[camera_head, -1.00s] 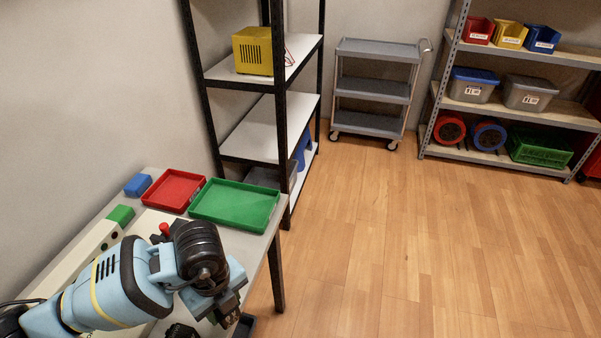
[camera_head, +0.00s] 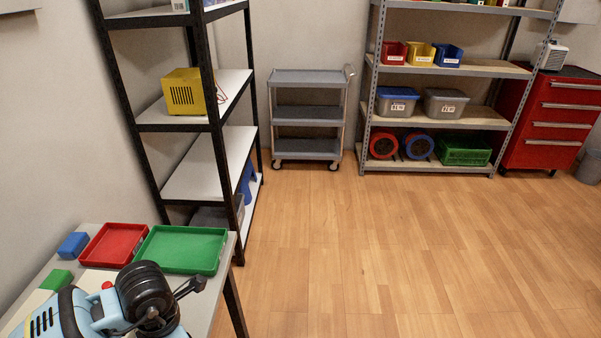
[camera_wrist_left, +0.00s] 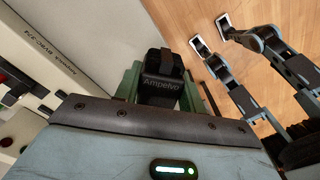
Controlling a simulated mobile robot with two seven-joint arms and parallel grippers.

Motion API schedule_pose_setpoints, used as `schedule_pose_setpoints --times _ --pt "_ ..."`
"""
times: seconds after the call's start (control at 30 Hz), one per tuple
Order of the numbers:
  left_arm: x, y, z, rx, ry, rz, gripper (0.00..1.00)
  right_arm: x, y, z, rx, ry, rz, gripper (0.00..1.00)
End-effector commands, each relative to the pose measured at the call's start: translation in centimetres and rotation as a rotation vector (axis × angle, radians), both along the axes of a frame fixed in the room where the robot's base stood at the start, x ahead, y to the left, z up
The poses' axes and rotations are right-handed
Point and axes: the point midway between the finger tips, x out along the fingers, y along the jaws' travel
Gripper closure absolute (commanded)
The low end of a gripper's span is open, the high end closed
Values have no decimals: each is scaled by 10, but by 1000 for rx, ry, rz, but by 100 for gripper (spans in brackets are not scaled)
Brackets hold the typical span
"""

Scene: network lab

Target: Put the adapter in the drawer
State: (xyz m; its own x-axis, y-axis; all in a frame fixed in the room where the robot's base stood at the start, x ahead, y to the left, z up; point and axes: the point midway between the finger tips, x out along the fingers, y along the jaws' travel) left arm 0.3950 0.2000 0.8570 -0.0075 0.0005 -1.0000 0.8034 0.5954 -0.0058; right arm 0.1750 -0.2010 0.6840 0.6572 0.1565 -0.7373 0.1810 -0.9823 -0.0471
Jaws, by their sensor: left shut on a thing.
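The adapter (camera_wrist_left: 160,88) is a black block with the name "Ampelvo" on it. It sits between the green fingers of my left gripper (camera_wrist_left: 165,92), which is shut on it, in the left wrist view. In the head view my left arm is at the bottom left, and its fingers and the adapter are out of sight. A red cabinet with several drawers (camera_head: 563,107) stands at the far right by the wall, and its drawers look shut. My right gripper (camera_wrist_left: 212,33) shows at the upper right of the wrist view, its fingers apart and empty.
The table by my left arm holds a red tray (camera_head: 113,245), a green tray (camera_head: 181,249) and a blue block (camera_head: 73,245). A black-framed shelf (camera_head: 212,150), a grey cart (camera_head: 307,112) and a grey shelf rack (camera_head: 440,68) stand beyond. The wooden floor (camera_head: 400,240) is clear.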

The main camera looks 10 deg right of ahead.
Motion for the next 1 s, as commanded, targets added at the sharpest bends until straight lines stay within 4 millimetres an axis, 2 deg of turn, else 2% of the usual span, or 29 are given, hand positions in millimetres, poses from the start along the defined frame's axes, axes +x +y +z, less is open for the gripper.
schedule_pose_setpoints --times 1.0 --pt "22 12 14 -6 -5 -1886 91 12 -3 18 -8 -39 5 100"
